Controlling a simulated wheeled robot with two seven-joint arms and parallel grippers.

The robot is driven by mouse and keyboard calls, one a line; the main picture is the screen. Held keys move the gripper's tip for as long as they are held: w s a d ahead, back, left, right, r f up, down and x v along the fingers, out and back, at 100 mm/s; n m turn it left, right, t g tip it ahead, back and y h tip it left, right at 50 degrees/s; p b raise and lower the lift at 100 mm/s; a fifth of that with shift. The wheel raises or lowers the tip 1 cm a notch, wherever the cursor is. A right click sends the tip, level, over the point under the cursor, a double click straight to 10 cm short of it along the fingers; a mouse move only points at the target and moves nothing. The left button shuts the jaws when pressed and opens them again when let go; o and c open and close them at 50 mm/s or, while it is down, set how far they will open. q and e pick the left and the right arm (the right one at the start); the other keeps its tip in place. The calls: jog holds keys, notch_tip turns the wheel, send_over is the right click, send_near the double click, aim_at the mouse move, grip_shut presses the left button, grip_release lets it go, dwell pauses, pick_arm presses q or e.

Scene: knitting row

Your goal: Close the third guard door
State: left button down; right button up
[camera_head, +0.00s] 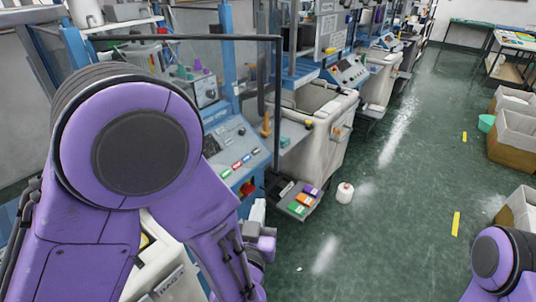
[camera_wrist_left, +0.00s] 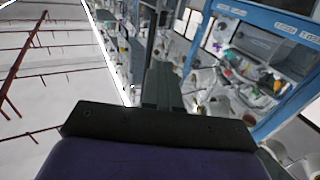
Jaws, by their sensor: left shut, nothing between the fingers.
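A dark-framed guard door (camera_head: 278,85) stands open at the nearest blue machine in the head view, its top bar running left behind my arm. I cannot tell which door in the row counts as third. My left arm fills the left of the head view. My left gripper (camera_head: 258,212) is small and partly hidden by its wrist, low in front of the machine's control panel. In the left wrist view the dark fingers (camera_wrist_left: 162,88) are together and empty, pointing at the machine row. My right gripper is out of view; only part of that arm shows.
A control panel (camera_head: 235,150) and a grey-white bin (camera_head: 320,130) stand along the row. A tray of coloured items (camera_head: 300,200) and a white cone (camera_head: 345,193) are low by the aisle. Boxes (camera_head: 512,140) line the right side. The green floor between is clear.

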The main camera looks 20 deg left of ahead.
pick_arm(q)
jog(key=b, duration=0.9)
send_near(270, 162)
jog(key=s, duration=0.3)
jog(key=w+p, duration=0.1)
jog(key=w, duration=0.2)
jog(key=w+p, duration=0.1)
jog(key=w, duration=0.1)
jog(key=w+a+p, duration=0.1)
jog(key=w+p, duration=0.1)
jog(key=w, duration=0.1)
jog(key=shift+w+r, duration=0.15)
jog(key=shift+w, duration=0.2)
jog(key=shift+w+a, duration=0.1)
jog(key=shift+w, duration=0.45)
